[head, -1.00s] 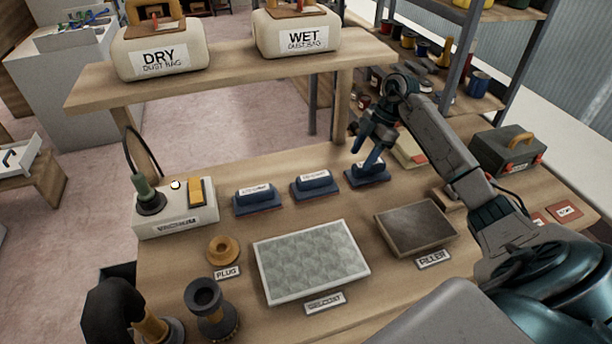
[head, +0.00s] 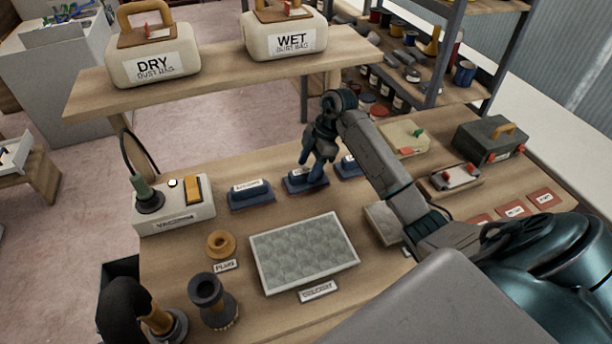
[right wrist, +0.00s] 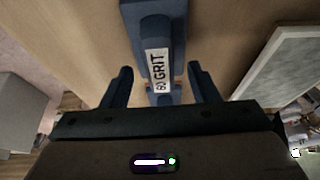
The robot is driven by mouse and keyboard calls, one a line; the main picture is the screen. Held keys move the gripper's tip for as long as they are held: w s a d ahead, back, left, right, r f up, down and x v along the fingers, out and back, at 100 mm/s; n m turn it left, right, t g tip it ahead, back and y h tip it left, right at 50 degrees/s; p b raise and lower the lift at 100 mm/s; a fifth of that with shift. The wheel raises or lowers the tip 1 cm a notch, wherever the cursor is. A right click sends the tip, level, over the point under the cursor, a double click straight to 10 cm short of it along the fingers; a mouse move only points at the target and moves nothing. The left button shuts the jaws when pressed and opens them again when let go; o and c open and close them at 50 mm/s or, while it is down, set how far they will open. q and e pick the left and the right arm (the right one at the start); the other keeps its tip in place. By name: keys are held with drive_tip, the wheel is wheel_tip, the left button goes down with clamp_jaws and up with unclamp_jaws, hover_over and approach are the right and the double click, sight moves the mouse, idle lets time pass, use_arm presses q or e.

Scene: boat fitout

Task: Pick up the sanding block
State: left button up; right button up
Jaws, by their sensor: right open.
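Three blue sanding blocks stand in a row on the bench: a left one (head: 251,198), a middle one (head: 293,184) and a right one (head: 347,167) partly hidden by my arm. My right gripper (head: 313,174) is at the middle block, pointing down over it and covering part of it. In the right wrist view, a block labelled 60 GRIT (right wrist: 152,22) lies between the two spread fingers of my right gripper (right wrist: 158,80). A gap shows on each side, so the jaws are open. My left gripper is not in view.
A raised shelf (head: 225,75) with DRY and WET dust bags spans behind the blocks. A switch box (head: 173,218) stands left. A gelcoat panel (head: 305,252) lies in front, with a filler panel (head: 383,222) partly behind my arm.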

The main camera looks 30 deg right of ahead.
drive_tip(key=shift+x, duration=1.2)
drive_tip(key=shift+f, duration=0.1)
drive_tip(key=shift+c, duration=0.4)
drive_tip(key=c, duration=1.1)
